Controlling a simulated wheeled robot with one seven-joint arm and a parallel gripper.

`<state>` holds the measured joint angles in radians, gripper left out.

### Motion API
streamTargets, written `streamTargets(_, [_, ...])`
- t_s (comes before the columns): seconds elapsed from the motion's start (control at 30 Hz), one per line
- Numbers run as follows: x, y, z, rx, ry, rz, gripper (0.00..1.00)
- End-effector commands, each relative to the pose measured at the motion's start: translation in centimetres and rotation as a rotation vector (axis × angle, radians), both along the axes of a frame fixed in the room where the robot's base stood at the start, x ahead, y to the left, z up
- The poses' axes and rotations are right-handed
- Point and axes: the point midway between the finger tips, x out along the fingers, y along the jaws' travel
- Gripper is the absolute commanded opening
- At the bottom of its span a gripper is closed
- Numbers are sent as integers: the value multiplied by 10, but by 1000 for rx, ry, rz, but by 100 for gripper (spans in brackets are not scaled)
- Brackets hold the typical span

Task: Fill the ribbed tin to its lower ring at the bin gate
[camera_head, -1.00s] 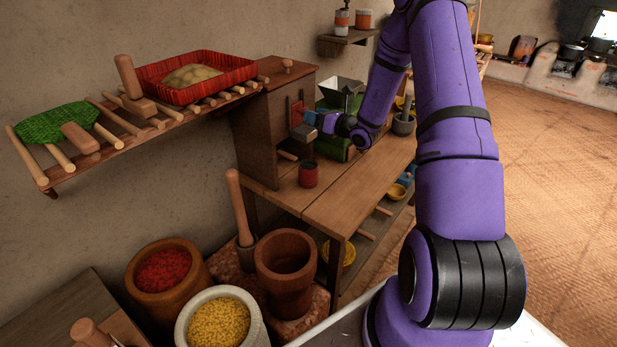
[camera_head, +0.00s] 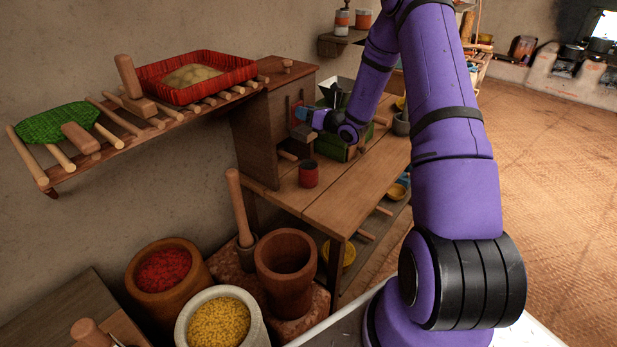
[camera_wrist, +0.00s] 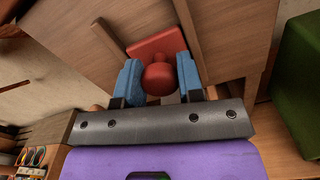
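The red ribbed tin (camera_head: 308,174) stands upright on the wooden bench, in front of the wooden bin (camera_head: 262,150). Its mouth looks dark; its fill level and rings are too small to make out. The bin's red gate (camera_wrist: 150,45) is a plate with a round red knob (camera_wrist: 159,79), set between wooden strips. My gripper (camera_wrist: 160,80) has its two blue fingers on either side of the knob, seemingly touching it. In the head view my gripper (camera_head: 303,115) is at the bin's front face, above the tin, covering much of the gate.
A green box with a metal hopper (camera_head: 334,92) stands behind my wrist on the bench. A shelf with a red basket (camera_head: 205,68) is left of the bin. A wooden mortar (camera_head: 287,262) and a pale bowl of yellow grain (camera_head: 250,305) stand on the near left.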

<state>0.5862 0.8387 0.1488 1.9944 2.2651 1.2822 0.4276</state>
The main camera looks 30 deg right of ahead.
Motion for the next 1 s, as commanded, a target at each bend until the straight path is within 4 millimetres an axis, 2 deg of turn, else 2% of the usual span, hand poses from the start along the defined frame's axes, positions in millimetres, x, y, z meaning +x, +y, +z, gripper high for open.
streamTargets(0.57, [0,0,1,0,0,0,16])
streamTargets(1.0, [0,-1,18,0,-1,0,16])
